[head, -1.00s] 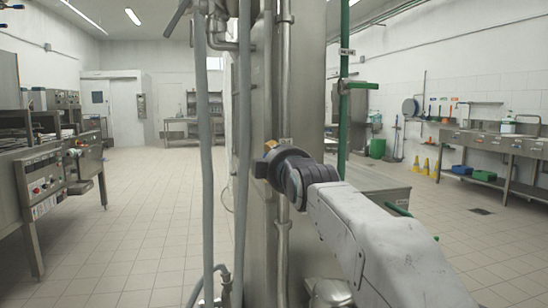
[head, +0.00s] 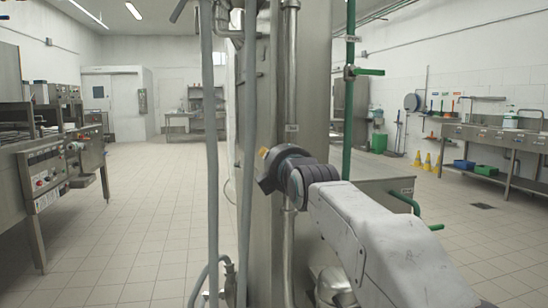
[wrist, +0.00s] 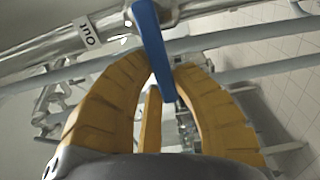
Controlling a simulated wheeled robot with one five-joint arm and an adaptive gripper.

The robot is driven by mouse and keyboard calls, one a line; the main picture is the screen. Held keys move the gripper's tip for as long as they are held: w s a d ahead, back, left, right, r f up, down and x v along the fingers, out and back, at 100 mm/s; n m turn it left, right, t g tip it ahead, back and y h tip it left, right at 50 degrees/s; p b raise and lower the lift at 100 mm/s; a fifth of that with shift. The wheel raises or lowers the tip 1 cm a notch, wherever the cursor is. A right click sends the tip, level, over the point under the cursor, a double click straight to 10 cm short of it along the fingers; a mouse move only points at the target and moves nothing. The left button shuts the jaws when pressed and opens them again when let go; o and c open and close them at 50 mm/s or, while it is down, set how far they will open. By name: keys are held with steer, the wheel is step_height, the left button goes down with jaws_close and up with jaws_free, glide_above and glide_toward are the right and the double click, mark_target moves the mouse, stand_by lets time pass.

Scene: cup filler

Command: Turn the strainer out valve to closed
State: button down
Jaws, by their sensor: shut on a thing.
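In the wrist view, a blue valve handle (wrist: 151,30) crosses a shiny steel pipe (wrist: 60,45) at a steep angle. The yellow fingers of my gripper (wrist: 164,68) are closed around the handle's lower part, one on each side. In the head view, my gripper (head: 265,160) is at the vertical pipe (head: 290,80) on the steel column. Only a bit of yellow finger shows there. The wrist hides the handle, and the valve body cannot be made out.
A green pipe with a green lever (head: 369,71) stands to the right. A steel machine with a control panel (head: 45,172) is at far left, a long bench (head: 500,138) at far right. Tiled floor (head: 135,210) is open at left.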

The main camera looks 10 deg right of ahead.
stand_by(0.4)
steer(key=c, duration=1)
jaws_free()
steer(key=shift+c, duration=0.2)
steer(key=s, duration=1.2)
steer(key=shift+d, duration=0.1)
steer(key=shift+p, duration=0.4)
